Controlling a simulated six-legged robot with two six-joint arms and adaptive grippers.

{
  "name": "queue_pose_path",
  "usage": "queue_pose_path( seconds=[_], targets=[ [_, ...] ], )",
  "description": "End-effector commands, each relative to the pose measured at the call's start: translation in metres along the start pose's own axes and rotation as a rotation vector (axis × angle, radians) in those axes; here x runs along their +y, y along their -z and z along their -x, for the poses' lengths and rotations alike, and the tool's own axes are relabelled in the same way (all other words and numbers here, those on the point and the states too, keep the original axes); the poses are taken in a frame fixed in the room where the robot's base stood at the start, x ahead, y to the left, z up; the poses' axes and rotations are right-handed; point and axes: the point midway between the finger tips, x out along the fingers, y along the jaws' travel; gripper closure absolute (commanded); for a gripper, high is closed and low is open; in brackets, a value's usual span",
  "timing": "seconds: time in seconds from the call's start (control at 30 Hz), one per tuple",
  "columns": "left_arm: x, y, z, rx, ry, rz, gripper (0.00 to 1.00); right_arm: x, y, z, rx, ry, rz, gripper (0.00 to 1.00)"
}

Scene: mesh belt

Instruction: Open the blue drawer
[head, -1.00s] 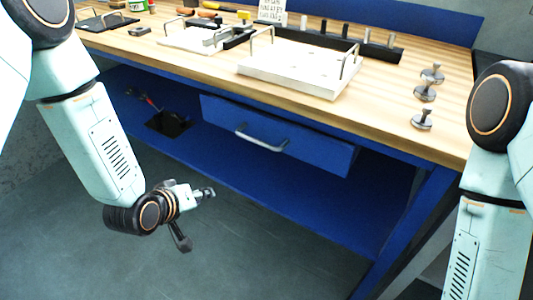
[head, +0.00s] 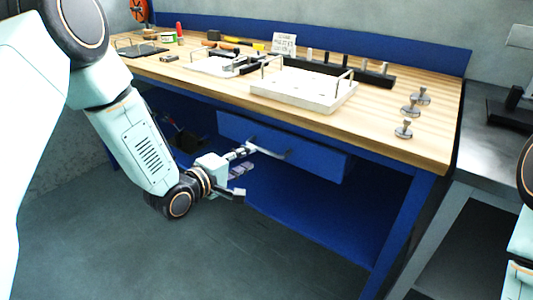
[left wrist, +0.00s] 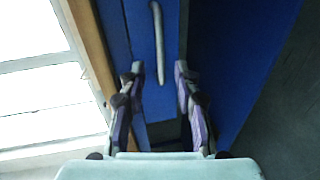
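The blue drawer (head: 318,158) hangs under the wooden bench top and looks shut. Its grey bar handle (head: 272,149) runs across the front. In the left wrist view the handle (left wrist: 160,42) shows as a pale bar ahead of my fingers, on the blue drawer front (left wrist: 143,25). My left gripper (head: 244,172) is open and empty, just in front of the handle's left end. In the left wrist view its two fingers (left wrist: 159,68) stand apart, with the handle's lower end in line with the gap between them. My right gripper is out of view.
The bench top (head: 435,140) carries a white tray (head: 300,97), several metal knobs and hand tools. A blue shelf (head: 300,210) lies below the drawer. A grey table (head: 490,165) stands at the right. The floor in front is clear.

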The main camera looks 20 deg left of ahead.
Motion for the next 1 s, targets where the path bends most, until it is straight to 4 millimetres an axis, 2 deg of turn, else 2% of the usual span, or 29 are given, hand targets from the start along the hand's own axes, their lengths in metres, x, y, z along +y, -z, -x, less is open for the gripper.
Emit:
queue_pose_path(
  seconds=[0.17, 0.6, 0.77, 1.0],
  targets=[
    [0.000, 0.002, -0.008, 0.000, -0.004, 0.037, 0.68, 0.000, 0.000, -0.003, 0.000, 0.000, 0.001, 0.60],
    [-0.001, -0.002, -0.069, -0.002, -0.003, 0.035, 0.68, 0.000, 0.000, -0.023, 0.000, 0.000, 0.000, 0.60],
    [0.000, -0.003, -0.077, -0.002, -0.002, 0.036, 0.68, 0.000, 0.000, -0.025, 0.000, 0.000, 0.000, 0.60],
    [0.000, -0.003, -0.078, -0.002, -0.001, 0.037, 0.68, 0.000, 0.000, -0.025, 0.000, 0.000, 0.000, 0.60]
  ],
)
